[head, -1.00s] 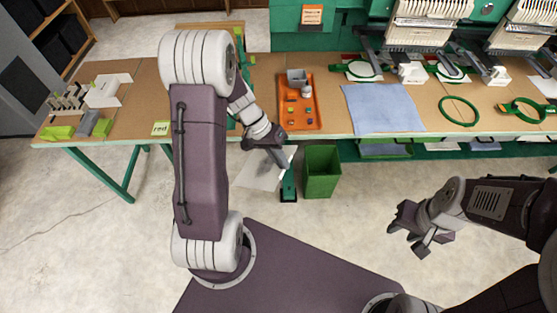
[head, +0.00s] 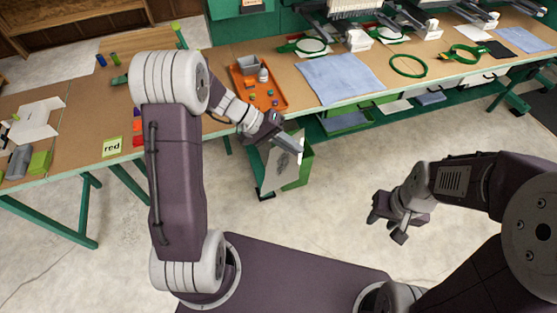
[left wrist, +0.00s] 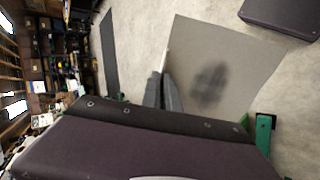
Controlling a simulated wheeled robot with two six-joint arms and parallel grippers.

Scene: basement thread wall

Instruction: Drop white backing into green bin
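A white backing sheet (head: 282,168) hangs from my left gripper (head: 294,146), with a dark shadow on its face. In the left wrist view, the backing (left wrist: 235,55) extends from the closed fingers of my left gripper (left wrist: 165,85). The green bin (head: 305,169) stands on the floor in front of the table. The sheet covers part of the bin in the head view; I cannot tell how high above it the sheet is. My right gripper (head: 384,220) is empty, its fingers apart, over clear floor at the right.
The worktable (head: 215,130) runs behind the bin, its front edge near my left gripper. An orange tray (head: 275,104) with small parts, a blue cloth (head: 340,80) and a green hoop (head: 408,66) lie on it. The floor right of the bin is clear.

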